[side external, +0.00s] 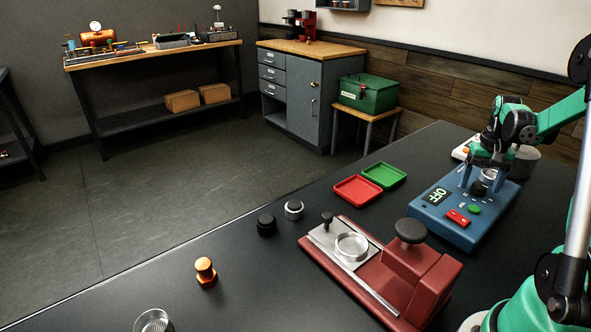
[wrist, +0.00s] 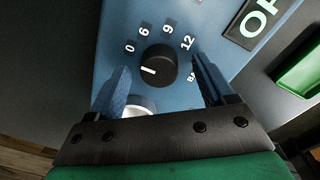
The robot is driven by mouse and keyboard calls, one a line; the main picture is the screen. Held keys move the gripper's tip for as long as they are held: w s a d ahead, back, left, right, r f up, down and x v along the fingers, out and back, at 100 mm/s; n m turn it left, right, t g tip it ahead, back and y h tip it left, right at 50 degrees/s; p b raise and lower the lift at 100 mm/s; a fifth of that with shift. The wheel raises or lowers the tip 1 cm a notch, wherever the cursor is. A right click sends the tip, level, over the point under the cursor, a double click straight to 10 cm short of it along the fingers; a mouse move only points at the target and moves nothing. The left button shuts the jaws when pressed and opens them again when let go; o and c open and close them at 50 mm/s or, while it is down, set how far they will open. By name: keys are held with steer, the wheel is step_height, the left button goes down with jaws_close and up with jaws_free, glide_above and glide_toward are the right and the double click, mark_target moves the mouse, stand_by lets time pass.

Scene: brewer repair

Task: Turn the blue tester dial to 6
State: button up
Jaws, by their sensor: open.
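The blue tester (side external: 440,216) stands on the dark bench at the right, and its display (side external: 436,197) reads OFF. Its black dial (wrist: 157,64) shows in the wrist view, ringed by the marks 0, 6, 9, 12 and a partly hidden "BA". The dial's white line is on its lower-left side, away from the 6 (wrist: 145,31) and below the 0. My gripper (wrist: 161,66) is open, with one blue finger on each side of the dial and visible gaps to it. In the side view my gripper (side external: 478,177) is low over the tester.
A pale round part (wrist: 138,104) sits close to the dial, between my fingers. The tester also has a red switch (side external: 457,217) and a green button (side external: 474,209). A red machine (side external: 425,278), a red tray (side external: 358,190) and a green tray (side external: 384,175) are nearby.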

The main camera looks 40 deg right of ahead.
steer(key=shift+f, duration=0.15)
jaws_close()
steer(key=shift+m, duration=0.4)
steer(key=m, duration=0.3)
steer(key=shift+m, duration=2)
